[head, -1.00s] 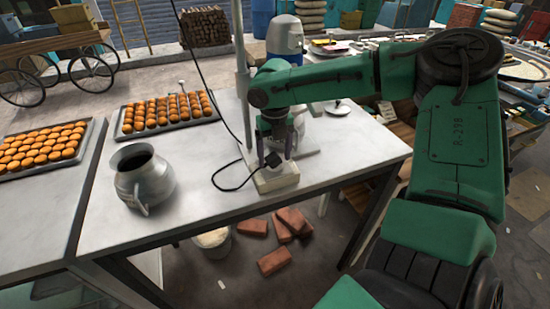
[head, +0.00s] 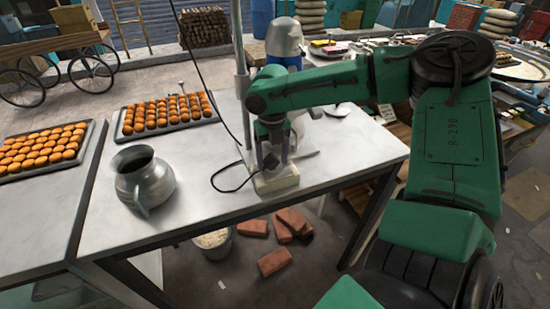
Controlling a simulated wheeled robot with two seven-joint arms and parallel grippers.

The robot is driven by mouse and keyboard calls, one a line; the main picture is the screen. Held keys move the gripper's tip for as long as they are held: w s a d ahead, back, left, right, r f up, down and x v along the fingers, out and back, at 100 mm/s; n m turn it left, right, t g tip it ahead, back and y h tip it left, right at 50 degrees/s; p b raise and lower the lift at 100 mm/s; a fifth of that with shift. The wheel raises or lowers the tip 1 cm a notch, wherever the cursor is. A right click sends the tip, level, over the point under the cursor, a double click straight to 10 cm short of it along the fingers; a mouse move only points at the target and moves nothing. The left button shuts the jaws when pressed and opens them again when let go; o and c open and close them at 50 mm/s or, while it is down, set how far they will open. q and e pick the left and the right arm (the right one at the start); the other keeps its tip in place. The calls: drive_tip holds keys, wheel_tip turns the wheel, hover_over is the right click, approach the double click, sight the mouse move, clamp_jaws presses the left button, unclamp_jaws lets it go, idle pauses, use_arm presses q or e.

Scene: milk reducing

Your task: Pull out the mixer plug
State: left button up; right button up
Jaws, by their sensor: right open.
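The black mixer plug (head: 270,160) sits on the pale socket block (head: 276,181) near the front edge of the metal table. A black cord (head: 226,188) loops from the plug to the left. My right gripper (head: 272,158) points down over the block, its fingers around or just beside the plug; I cannot tell whether they touch it. It is open. The mixer (head: 284,38), with a grey top and blue lower part, stands behind my right arm, partly hidden by it. My left gripper is not in view.
A metal jug (head: 144,180) stands on the table's left part. Trays of orange sweets (head: 168,114) lie behind it and at the far left. A metal pole (head: 241,75) rises behind the block. Bricks (head: 275,262) and a bucket (head: 212,242) are on the ground below.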

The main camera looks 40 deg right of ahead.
sight(270, 157)
drive_tip(key=shift+a+f, duration=0.1)
drive_tip(key=shift+a, duration=0.15)
idle(0.5)
drive_tip(key=shift+a, duration=0.15)
clamp_jaws()
drive_tip(key=shift+w+d+r, duration=0.2)
drive_tip(key=shift+r, duration=2.85)
